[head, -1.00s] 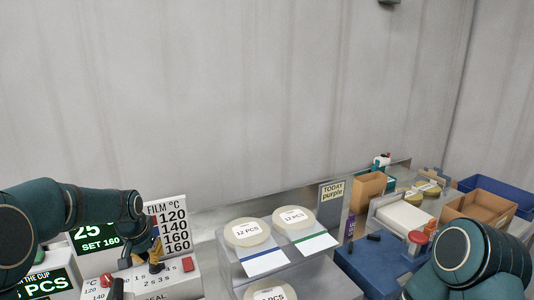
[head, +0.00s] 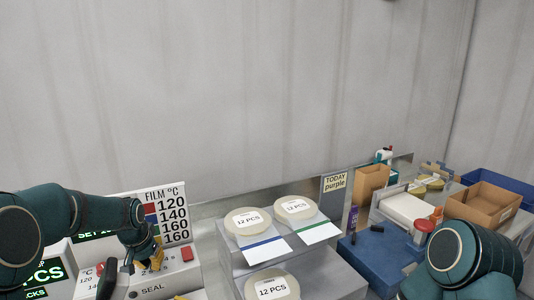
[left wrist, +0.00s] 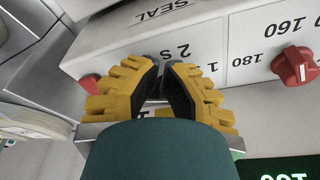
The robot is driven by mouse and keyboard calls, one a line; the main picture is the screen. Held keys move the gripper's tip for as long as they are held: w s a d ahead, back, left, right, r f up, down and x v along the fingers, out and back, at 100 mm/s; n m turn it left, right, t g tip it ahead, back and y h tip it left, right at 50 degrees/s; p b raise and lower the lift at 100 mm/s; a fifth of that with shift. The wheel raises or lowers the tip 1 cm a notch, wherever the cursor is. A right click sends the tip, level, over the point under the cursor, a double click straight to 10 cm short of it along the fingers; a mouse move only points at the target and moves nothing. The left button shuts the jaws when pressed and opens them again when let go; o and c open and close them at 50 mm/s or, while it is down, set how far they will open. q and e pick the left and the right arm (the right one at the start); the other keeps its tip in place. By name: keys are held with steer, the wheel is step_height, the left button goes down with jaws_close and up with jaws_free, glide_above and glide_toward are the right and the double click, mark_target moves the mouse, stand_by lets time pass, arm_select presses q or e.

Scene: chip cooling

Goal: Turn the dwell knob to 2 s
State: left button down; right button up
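My left gripper (head: 150,262), with yellow fingers and dark pads, is down at the white sealer panel (head: 194,278) with its printed seconds marks. In the left wrist view the fingertips (left wrist: 163,60) nearly meet at the panel face, just beside the "2 s" mark (left wrist: 172,51). A "1 s" mark (left wrist: 210,68) is to the right. The dwell knob is hidden by the fingers, so I cannot tell its pointing or whether they grip it. My right arm is at the lower right of the head view; its gripper is out of view.
A red knob (left wrist: 295,65) sits beside the 160 and 180 marks. A red button (left wrist: 90,83) is left of the fingers. The film chart (head: 164,217) stands behind the sealer. A shelf with 12 PCS discs (head: 247,220) is right, then a blue station (head: 378,258) and cardboard boxes (head: 482,204).

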arm_select(q)
steer(key=shift+w+a+p, duration=0.2)
steer(key=shift+w+p, duration=0.1)
steer(key=shift+w, duration=0.25)
stand_by(1.5)
steer(key=shift+a, duration=0.3)
steer(key=shift+s+a, duration=0.1)
steer(key=shift+a, duration=0.25)
steer(key=shift+a, duration=0.35)
steer(key=shift+a+p, duration=0.3)
steer(key=shift+p, duration=0.05)
steer(key=shift+w+a, duration=0.1)
steer(key=shift+w, duration=0.1)
